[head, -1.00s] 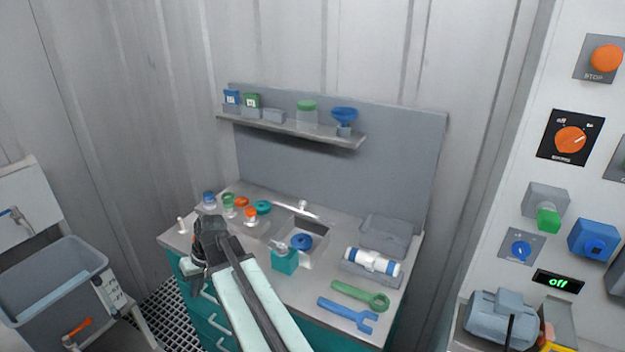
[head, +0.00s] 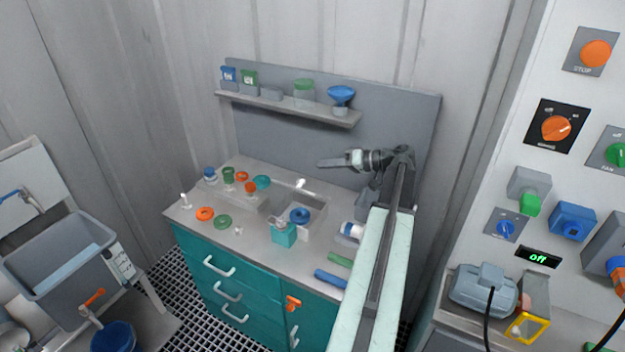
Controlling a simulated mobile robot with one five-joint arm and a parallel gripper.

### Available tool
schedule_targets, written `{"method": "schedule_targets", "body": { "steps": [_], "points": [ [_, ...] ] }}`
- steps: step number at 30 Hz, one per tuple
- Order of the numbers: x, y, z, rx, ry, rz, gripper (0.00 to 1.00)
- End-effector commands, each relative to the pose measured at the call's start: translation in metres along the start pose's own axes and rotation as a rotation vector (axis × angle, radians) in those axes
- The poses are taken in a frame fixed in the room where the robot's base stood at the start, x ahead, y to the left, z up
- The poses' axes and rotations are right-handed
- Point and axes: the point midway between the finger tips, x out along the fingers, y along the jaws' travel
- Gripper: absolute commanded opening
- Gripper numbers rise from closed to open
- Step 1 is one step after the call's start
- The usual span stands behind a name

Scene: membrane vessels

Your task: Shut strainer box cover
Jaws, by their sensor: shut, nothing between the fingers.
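My gripper (head: 326,163) is shut and empty. It points left, in front of the grey back panel and above the bench. A small box with a yellow-edged frame (head: 527,329) stands at the lower right, beside the blue-grey motor (head: 483,289). It may be the strainer box with its cover, but I cannot tell for sure, nor how far the cover is open. My gripper is far to the left of this box and touches nothing there. A grey box on the bench's right side is mostly hidden behind my arm.
A shelf (head: 290,103) with containers hangs above. A control panel with knobs (head: 556,129) stands at right. A grey tub (head: 75,255) stands at left. The floor grating ahead is clear.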

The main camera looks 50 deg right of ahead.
Motion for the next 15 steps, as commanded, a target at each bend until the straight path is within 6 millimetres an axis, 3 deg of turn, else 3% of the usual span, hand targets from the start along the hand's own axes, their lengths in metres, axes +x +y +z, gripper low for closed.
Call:
{"method": "schedule_targets", "body": {
  "steps": [1, 3, 6, 11, 15],
  "points": [
    [-0.026, 0.004, 0.002, -0.018, 0.037, -0.018, 0.0],
    [-0.047, 0.001, 0.002, -0.043, 0.069, -0.043, 0.0],
    [-0.059, -0.002, 0.001, -0.061, 0.087, -0.058, 0.0],
    [-0.052, -0.004, 0.001, -0.064, 0.085, -0.063, 0.0],
    [-0.029, -0.006, 0.001, -0.063, 0.08, -0.065, 0.0]
  ]
}}
